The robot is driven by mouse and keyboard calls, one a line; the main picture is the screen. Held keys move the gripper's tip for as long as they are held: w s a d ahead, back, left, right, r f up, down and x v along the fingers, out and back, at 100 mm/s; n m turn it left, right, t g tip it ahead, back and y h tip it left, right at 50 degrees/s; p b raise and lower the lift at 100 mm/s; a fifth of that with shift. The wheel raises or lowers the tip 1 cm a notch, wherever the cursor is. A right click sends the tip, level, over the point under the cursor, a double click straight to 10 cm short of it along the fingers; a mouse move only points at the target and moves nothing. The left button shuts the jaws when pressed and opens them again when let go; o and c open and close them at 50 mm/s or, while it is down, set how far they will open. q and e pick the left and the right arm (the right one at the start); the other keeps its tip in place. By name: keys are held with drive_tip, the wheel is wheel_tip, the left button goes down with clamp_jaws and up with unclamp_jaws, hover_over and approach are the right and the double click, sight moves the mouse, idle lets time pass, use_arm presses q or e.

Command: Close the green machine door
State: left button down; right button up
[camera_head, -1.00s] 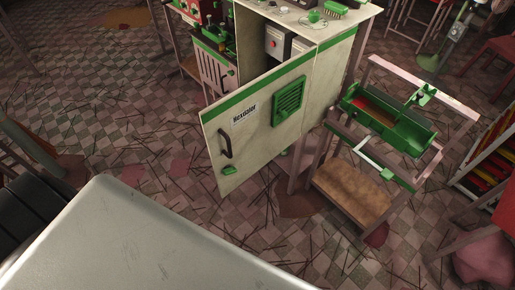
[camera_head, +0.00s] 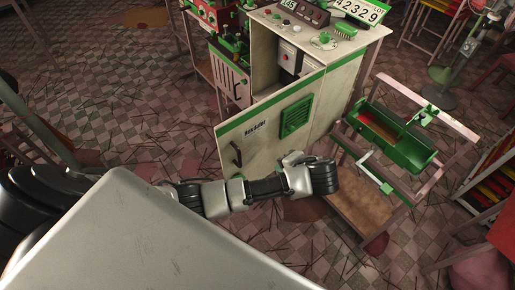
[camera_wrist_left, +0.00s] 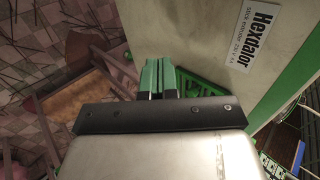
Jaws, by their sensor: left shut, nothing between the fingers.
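The green-banded machine door (camera_head: 262,138) stands swung open from the cream machine (camera_head: 345,90). It has a green vent (camera_head: 296,117) and a dark handle (camera_head: 236,154). My left arm crosses in front of the door's lower part in the head view, and its fingers are hard to make out there. In the left wrist view, my left gripper (camera_wrist_left: 158,64) is shut and empty, in front of the door's outer face (camera_wrist_left: 215,25), near the vent (camera_wrist_left: 205,88) and label (camera_wrist_left: 250,36). I cannot tell whether it touches the door. My right gripper is not in view.
A wooden stand with a green trough (camera_head: 392,135) is just right of the machine, close to my left wrist. A shelf rack (camera_head: 490,165) is at the right edge. The tiled floor (camera_head: 120,110) left of the door is open, strewn with thin sticks.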

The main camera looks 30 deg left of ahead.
use_arm(q)
drive_tip(key=r, duration=0.2)
drive_tip(key=p, duration=0.1)
approach(252, 152)
drive_tip(key=x, duration=0.5)
drive_tip(key=shift+d+f, duration=0.15)
drive_tip(key=shift+f, duration=0.5)
drive_tip(key=shift+w+a+f, duration=0.1)
drive_tip(key=shift+w+a, duration=0.15)
drive_tip(key=shift+a, duration=0.4)
